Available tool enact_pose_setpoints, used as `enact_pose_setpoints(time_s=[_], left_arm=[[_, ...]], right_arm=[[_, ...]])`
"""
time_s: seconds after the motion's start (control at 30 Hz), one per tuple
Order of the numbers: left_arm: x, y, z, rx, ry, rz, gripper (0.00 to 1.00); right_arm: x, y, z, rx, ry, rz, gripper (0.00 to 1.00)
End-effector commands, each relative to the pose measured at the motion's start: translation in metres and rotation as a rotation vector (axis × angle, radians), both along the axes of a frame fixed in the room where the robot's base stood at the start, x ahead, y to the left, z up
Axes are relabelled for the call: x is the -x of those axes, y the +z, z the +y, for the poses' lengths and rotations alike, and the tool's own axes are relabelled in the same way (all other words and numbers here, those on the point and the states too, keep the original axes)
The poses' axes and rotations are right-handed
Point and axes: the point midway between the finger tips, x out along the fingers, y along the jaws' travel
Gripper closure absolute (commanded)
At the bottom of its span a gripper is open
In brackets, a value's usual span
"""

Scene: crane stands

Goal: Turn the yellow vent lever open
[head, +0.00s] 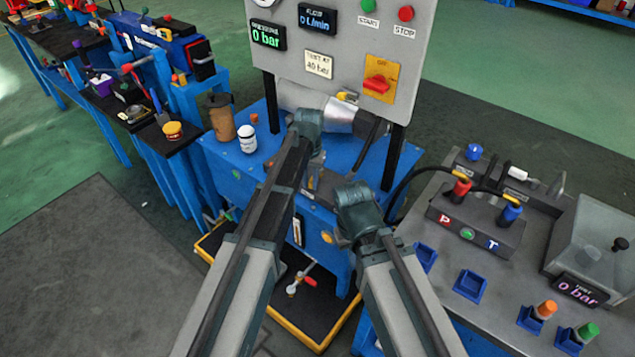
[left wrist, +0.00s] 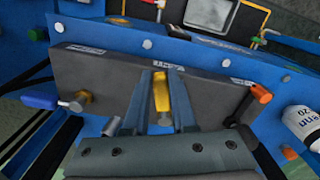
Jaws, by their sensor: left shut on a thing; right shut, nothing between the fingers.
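The yellow vent lever (left wrist: 161,90) is at the middle of a dark grey valve panel (left wrist: 100,78) in the left wrist view. The lever runs roughly up and down in that picture, across the panel's length. My left gripper (left wrist: 160,100) is shut on it, with one finger on each side.
A blue-handled lever (left wrist: 45,102) and an orange-tipped lever (left wrist: 260,95) flank the yellow one. A white bottle (head: 247,138) and brown flask (head: 221,117) stand on the blue stand (head: 215,155). A control panel (head: 325,40) rises behind; a grey bench (head: 430,280) is right.

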Motion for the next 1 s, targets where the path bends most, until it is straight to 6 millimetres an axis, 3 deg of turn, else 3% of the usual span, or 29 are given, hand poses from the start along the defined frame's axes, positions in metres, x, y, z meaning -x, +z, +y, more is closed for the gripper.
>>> enact_pose_setpoints(time_s=[0.43, 1.0], left_arm=[[-0.009, 0.000, 0.020, -0.001, -0.262, 0.000, 1.00], [-0.012, 0.000, 0.025, -0.002, -0.326, -0.002, 1.00]], right_arm=[[0.000, 0.000, 0.000, 0.000, 0.000, 0.000, 1.00], [0.000, 0.000, 0.000, 0.000, 0.000, 0.000, 1.00]])
